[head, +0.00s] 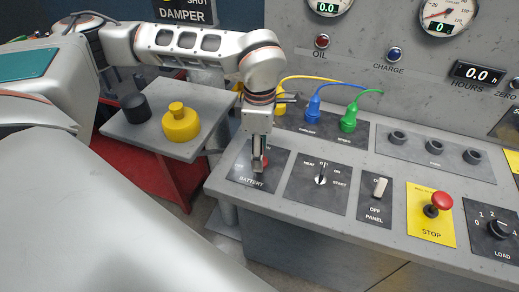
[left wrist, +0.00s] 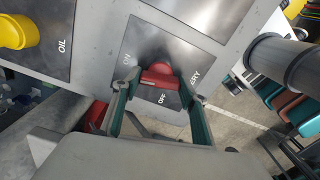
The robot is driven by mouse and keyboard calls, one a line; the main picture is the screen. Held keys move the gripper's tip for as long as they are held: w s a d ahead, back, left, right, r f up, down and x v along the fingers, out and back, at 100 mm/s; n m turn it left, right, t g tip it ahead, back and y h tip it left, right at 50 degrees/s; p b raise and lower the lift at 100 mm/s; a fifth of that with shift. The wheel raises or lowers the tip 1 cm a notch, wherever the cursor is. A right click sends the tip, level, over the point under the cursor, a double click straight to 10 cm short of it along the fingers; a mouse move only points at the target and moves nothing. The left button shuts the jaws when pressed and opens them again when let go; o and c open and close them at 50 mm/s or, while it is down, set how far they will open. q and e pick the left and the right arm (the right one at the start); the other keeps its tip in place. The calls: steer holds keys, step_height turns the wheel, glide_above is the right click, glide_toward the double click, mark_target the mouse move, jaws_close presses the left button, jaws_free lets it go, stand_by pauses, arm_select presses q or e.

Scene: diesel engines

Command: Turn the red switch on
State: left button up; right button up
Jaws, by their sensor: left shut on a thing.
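The red switch (left wrist: 160,76) is a rotary handle on the dark BATTERY plate (head: 243,180) at the left end of the grey console. ON and OFF are printed on the plate around it. In the left wrist view its red bar lies roughly crosswise, between the two fingers of my left gripper (left wrist: 161,92). In the head view my left gripper (head: 260,163) points down onto the plate and is shut on the switch, hiding most of it. I cannot tell clearly which label the handle points to. My right gripper is in neither view.
Right of the plate are a START selector (head: 321,180), a PANEL toggle (head: 380,188), a red STOP button (head: 438,203) and a LOAD knob (head: 499,230). Blue (head: 313,106) and green (head: 348,122) cable plugs stand behind. A yellow knob (head: 180,124) and black knob (head: 136,107) sit on the left shelf.

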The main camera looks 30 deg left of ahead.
arm_select(q)
steer(key=shift+m, duration=1.2)
steer(key=o, duration=1.1)
step_height(320, 180, up, 12)
steer(key=shift+r, duration=0.1)
